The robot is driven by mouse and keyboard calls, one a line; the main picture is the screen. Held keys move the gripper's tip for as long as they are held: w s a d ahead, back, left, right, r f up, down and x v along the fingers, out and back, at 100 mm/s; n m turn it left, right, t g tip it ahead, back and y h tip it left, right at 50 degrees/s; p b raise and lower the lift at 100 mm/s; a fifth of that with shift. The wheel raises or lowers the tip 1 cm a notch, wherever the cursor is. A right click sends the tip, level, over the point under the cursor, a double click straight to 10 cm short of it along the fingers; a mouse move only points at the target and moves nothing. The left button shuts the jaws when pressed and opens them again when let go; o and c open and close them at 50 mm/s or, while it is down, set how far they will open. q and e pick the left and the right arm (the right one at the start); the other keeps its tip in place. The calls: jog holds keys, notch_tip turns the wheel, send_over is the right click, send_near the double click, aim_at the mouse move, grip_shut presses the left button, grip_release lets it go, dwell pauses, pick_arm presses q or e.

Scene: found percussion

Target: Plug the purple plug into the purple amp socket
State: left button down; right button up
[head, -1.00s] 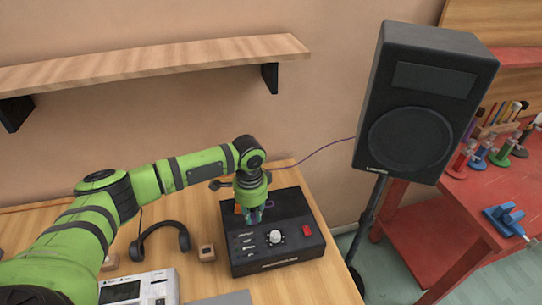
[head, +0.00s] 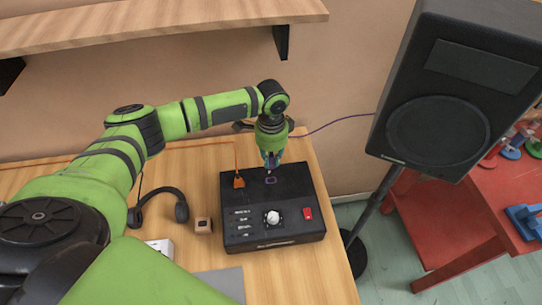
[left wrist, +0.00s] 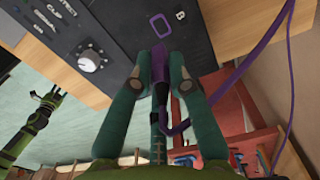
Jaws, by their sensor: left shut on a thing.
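My left gripper (head: 270,162) is above the back edge of the black amp (head: 262,236). In the left wrist view its teal fingers (left wrist: 158,62) are shut on the purple plug (left wrist: 158,66), with a purple cable trailing from it. The plug's tip points at the purple-outlined socket (left wrist: 153,20) on the amp face, marked B; it looks close, but I cannot tell whether they touch. In the head view the purple socket (head: 270,180) shows just below the fingers, and the plug is mostly hidden.
An orange plug (head: 238,182) stands in the amp left of the purple socket. A white knob (head: 272,217) and red switch (head: 308,213) are on its front. A speaker (head: 440,120) stands right.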

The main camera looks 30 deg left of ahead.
aim_at(271, 165)
pick_arm(q)
jog(key=shift+f+b, duration=0.35)
jog(key=shift+f, duration=0.15)
jog(key=shift+s+f, duration=0.1)
jog(key=shift+f, duration=0.3)
jog(key=shift+f+b, duration=0.4)
jog(key=shift+b, duration=0.05)
notch_tip(271, 165, down, 3)
jog(key=shift+r+b, duration=0.1)
jog(key=shift+b, duration=0.65)
pick_arm(e)
jog(key=w+f, duration=0.2)
jog(key=shift+f, duration=0.35)
jog(key=shift+w+t, duration=0.2)
jog(key=shift+t, duration=0.1)
jog(key=shift+w+a, duration=0.25)
jog(key=shift+w, duration=0.15)
pick_arm(q)
jog(key=shift+p, duration=0.95)
pick_arm(e)
jog(key=shift+s+d+r, duration=0.15)
jog(key=shift+r, duration=0.85)
pick_arm(q)
jog(key=shift+f+b, duration=0.9)
jog(key=shift+f, duration=0.6)
pick_arm(e)
jog(key=shift+f, duration=0.9)
